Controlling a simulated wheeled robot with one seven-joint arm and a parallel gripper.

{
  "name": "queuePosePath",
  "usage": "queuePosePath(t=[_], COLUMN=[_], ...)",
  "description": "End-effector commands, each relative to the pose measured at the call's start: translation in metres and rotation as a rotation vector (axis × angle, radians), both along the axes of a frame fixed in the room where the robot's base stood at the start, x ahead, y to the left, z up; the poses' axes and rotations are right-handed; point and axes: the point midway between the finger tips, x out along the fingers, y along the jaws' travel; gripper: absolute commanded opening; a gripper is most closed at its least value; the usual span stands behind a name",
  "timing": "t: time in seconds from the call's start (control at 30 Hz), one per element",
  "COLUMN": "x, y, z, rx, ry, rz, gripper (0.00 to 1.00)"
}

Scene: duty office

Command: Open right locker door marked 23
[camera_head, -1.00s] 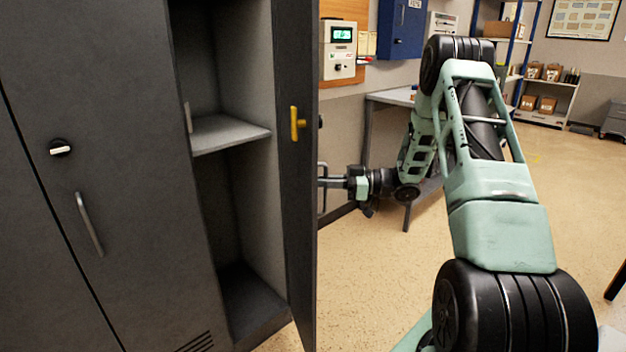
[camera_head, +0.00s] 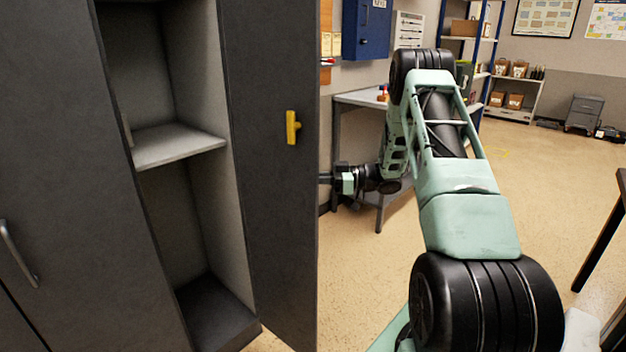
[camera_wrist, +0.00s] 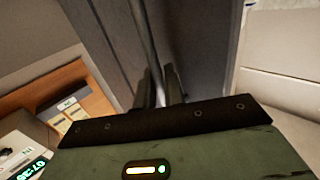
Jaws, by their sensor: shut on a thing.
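The right locker door (camera_head: 272,200) stands swung out from its locker (camera_head: 185,150), and its inner face with a yellow latch piece (camera_head: 292,127) is toward the head camera. In the wrist view my gripper (camera_wrist: 160,88) is shut on the long metal door handle (camera_wrist: 145,40), beside the dark door face. The number 23 is not visible.
A closed locker door with a handle (camera_head: 18,255) is at the left. A grey table (camera_head: 360,98) stands behind my arm. A dark table leg (camera_head: 606,245) is at the right edge. The floor (camera_head: 560,190) between is clear.

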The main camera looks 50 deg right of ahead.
Motion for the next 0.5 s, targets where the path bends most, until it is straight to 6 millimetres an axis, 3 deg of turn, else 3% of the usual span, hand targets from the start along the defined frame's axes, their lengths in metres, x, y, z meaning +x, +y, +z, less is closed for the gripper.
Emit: queuePosePath(t=[0.27, 0.3, 0.5], x=[0.0025, 0.0025, 0.0016], y=[0.0012, 0.0013, 0.0008], z=[0.0029, 0.003, 0.0017], rx=[0.0, 0.0, 0.0], ry=[-0.007, -0.007, -0.004], rz=[0.001, 0.001, 0.001], gripper=[0.0, 0.22, 0.25])
